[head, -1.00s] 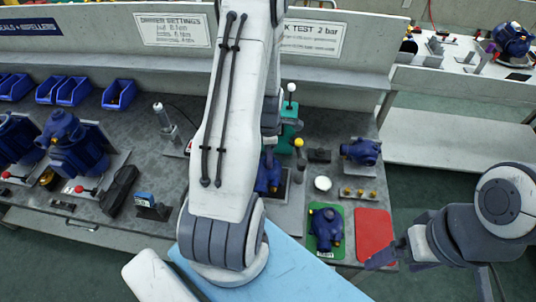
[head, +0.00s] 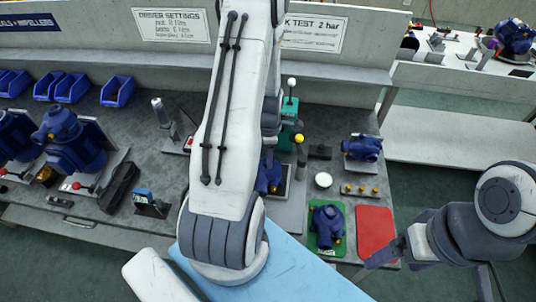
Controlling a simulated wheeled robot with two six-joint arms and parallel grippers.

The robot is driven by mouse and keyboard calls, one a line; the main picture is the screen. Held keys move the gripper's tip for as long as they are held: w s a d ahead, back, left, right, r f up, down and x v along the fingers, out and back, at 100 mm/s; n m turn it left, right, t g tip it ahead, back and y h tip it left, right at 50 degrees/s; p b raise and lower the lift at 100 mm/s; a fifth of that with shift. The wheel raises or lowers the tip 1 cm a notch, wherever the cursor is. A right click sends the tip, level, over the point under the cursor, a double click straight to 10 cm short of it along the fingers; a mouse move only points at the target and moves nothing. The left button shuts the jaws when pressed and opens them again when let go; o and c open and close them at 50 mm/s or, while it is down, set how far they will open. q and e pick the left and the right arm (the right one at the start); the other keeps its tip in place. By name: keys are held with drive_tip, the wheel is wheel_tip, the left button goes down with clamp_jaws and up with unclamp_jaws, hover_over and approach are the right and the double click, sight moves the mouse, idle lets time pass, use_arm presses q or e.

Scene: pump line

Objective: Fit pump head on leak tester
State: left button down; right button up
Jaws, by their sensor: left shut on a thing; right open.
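The leak tester (head: 289,134) is a teal unit on the bench with a white-knobbed lever. My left arm crosses the middle of the view and partly covers it. A dark blue pump head (head: 268,180) is at the nest in front of the tester, half hidden behind my arm. My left gripper (head: 269,150) is shut on this pump head; its fingertips are mostly hidden, and I cannot tell how the pump head is seated. My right gripper (head: 378,259) is open and empty by the red mat. Another blue pump head (head: 326,221) stands on a green mat (head: 314,246).
A red mat (head: 376,228) is bare. A blue pump part (head: 361,148), a white round cap (head: 323,180) and a strip of brass fittings (head: 361,189) lie nearby. Blue pumps (head: 70,142) and blue bins (head: 117,92) fill the left. A yellow-knobbed post (head: 299,139) stands beside the tester.

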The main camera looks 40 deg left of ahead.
use_arm(q)
drive_tip(key=shift+f+b, duration=0.4)
drive_tip(key=shift+f, duration=0.25)
unclamp_jaws()
idle(0.5)
wheel_tip(320, 180, up, 9)
drive_tip(key=p, duration=0.7)
drive_tip(key=shift+p, duration=0.3)
idle(0.4)
